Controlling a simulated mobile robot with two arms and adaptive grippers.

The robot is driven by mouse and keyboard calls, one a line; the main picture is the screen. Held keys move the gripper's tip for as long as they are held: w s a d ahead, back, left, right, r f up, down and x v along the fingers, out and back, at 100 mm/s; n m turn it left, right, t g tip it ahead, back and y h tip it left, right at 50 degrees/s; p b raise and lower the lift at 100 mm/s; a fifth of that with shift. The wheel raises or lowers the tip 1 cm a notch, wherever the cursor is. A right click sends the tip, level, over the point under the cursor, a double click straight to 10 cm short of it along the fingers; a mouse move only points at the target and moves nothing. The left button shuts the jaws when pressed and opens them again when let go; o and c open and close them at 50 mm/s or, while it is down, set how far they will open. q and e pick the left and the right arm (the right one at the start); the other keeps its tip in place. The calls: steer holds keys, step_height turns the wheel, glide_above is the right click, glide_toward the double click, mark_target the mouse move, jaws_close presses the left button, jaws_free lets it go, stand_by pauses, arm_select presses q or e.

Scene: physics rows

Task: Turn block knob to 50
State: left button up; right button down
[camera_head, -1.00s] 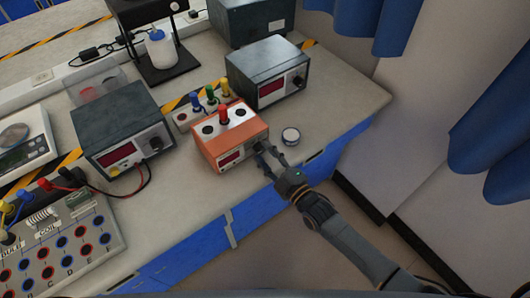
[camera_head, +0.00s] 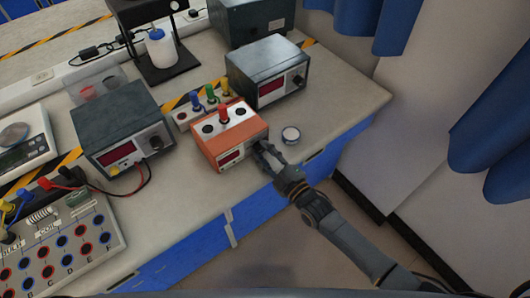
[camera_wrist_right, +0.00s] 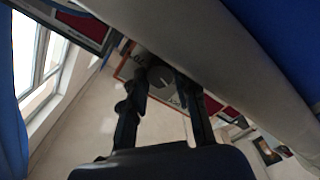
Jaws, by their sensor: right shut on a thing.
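The orange block (camera_head: 219,143), a box with a white top and a red display (camera_head: 231,157) on its front, stands near the table's front edge. Its display reading is too small to make out. My right gripper (camera_head: 262,153) is at the right end of that front face and is shut on the block's knob, which the fingers mostly hide in the head view. In the right wrist view the round grey knob (camera_wrist_right: 160,76) with a pale pointer mark lies between the tips of my right gripper (camera_wrist_right: 161,84). My left gripper is not in view.
Dark instruments stand behind (camera_head: 267,70) and to the left (camera_head: 122,128) of the block. A terminal board (camera_head: 62,240) fills the lower left. Blue curtains (camera_head: 490,110) hang at the right.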

steer(key=m, duration=0.4)
steer(key=shift+f+m, duration=0.1)
steer(key=shift+m, duration=0.3)
steer(key=m+b, duration=0.1)
steer(key=m, duration=0.3)
steer(key=m+b, duration=0.1)
steer(key=m, duration=0.4)
steer(key=m+b, duration=0.1)
steer(key=m, duration=0.4)
stand_by(0.4)
steer(key=c, duration=1.3)
jaws_free()
steer(key=shift+s, duration=0.1)
